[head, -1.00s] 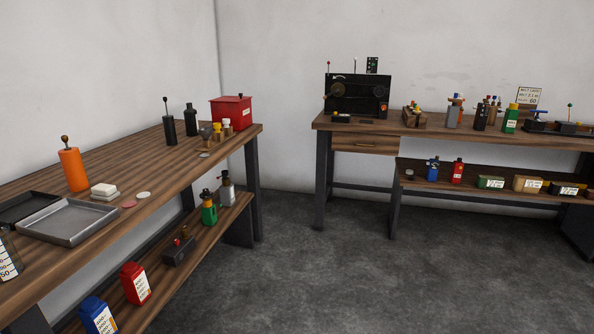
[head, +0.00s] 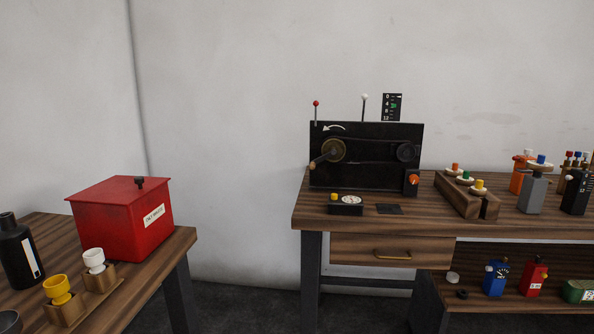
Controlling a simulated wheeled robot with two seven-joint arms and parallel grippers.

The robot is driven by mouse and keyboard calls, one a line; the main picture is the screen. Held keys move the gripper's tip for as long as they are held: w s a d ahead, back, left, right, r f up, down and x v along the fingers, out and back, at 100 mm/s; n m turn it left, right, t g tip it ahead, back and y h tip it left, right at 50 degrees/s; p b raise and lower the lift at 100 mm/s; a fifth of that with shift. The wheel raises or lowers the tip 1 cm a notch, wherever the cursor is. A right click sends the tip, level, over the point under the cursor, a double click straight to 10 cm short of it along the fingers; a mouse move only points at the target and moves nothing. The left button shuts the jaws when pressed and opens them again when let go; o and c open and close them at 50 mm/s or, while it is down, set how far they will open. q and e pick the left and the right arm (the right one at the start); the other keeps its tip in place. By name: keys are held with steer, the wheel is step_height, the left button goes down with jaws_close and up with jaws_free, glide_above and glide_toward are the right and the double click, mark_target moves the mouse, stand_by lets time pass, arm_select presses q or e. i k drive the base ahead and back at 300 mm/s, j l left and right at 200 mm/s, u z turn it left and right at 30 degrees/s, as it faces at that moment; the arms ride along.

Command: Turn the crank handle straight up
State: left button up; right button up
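The black belt dynamo (head: 365,172) stands at the left end of the far workbench. A brass wheel (head: 333,151) is on the left of its front face. The crank handle (head: 319,162), with a light wooden grip, reaches from the wheel down and to the left, so it is not upright. A smaller dark wheel (head: 405,152) is on the right, with a belt between the wheels. A white curved arrow (head: 334,127) is above the brass wheel. An orange knob (head: 412,180) is at the lower right. Neither of my grippers shows in the head view.
In front of the dynamo are a small black box with a dial (head: 346,205) and a dark flat plate (head: 389,209). A wooden rack (head: 466,196) stands to the right. A red box (head: 120,220) is on the nearer left bench. Open floor lies between the benches.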

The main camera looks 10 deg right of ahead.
mark_target(327, 155)
steer(key=i+z, duration=0.1)
steer(key=i, duration=0.65)
steer(key=i+j+z, duration=0.1)
steer(key=i, duration=0.65)
